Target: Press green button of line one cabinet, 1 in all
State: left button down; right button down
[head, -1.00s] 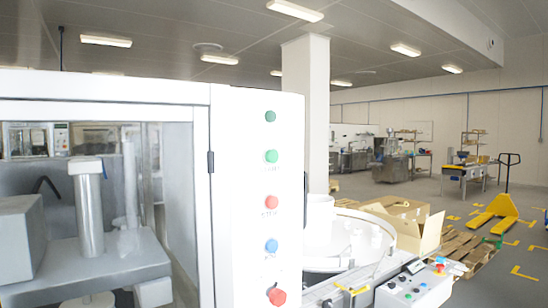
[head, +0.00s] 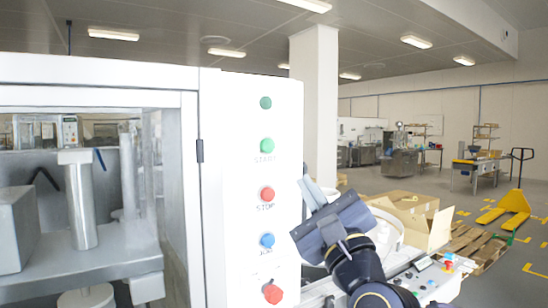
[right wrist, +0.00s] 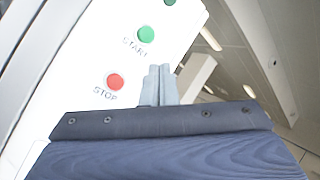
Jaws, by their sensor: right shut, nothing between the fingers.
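The white cabinet panel (head: 232,200) stands upright in the middle of the head view. Its green button (head: 267,145), marked START, sits above the red STOP button (head: 267,194). The right wrist view also shows the green button (right wrist: 146,34) and the red STOP button (right wrist: 115,82), tilted. My right gripper (head: 306,183) is beside the panel's right edge, lower than the green button and apart from it. In the right wrist view its fingers (right wrist: 160,68) are together and empty, pointing up beside the buttons. My left gripper is not in view.
A plain green knob (head: 266,103) sits above START; a blue button (head: 267,240) and a red knob (head: 273,293) sit below STOP. The glass-fronted machine (head: 100,72) is at left. A cardboard box (head: 428,228) and a yellow pallet jack (head: 515,203) stand at right.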

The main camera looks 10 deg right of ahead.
aim_at(268, 146)
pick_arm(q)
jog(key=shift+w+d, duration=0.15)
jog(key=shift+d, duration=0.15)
pick_arm(e)
jog(key=r+m+t+h, duration=0.1)
jog(key=r+m, duration=0.1)
jog(key=m, duration=0.1)
jog(key=r+m+t+h, duration=0.1)
jog(key=r+m, duration=0.2)
jog(key=shift+s+r+t+h, duration=0.15)
jog(key=shift+s+t+h, duration=0.05)
jog(key=shift+t+h, duration=0.2)
